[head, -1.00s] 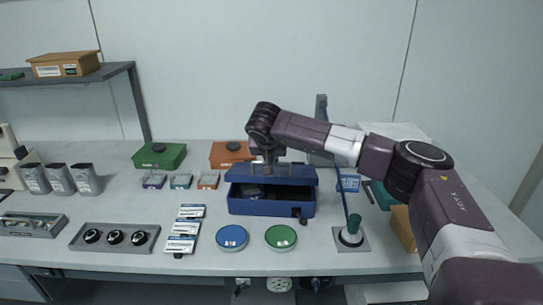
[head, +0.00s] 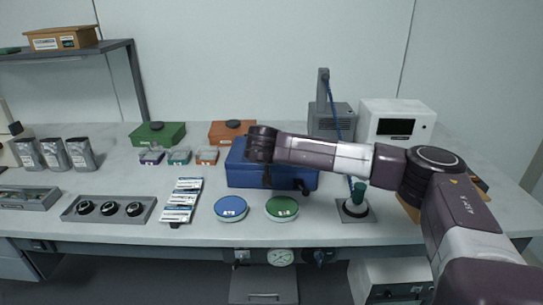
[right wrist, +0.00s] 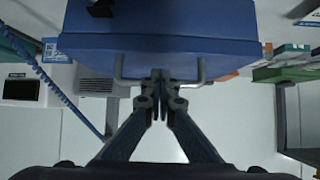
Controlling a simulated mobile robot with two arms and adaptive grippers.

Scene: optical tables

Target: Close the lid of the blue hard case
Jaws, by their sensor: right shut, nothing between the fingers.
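The blue hard case (head: 297,178) stands in the middle of the bench in the head view. Its lid appears down on the body, and no dark interior shows. A dark latch sits at its front right. The shut, empty fingertips (right wrist: 161,76) are at that edge between the handle's ends; contact is unclear. My left gripper is out of view.
Blue (head: 230,207) and green (head: 282,208) round discs lie in front of the case. Green (head: 160,134) and orange (head: 222,132) boxes stand behind left. A base with a dark green-topped post (head: 356,206) stands right. A white instrument (head: 397,122) is at back right.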

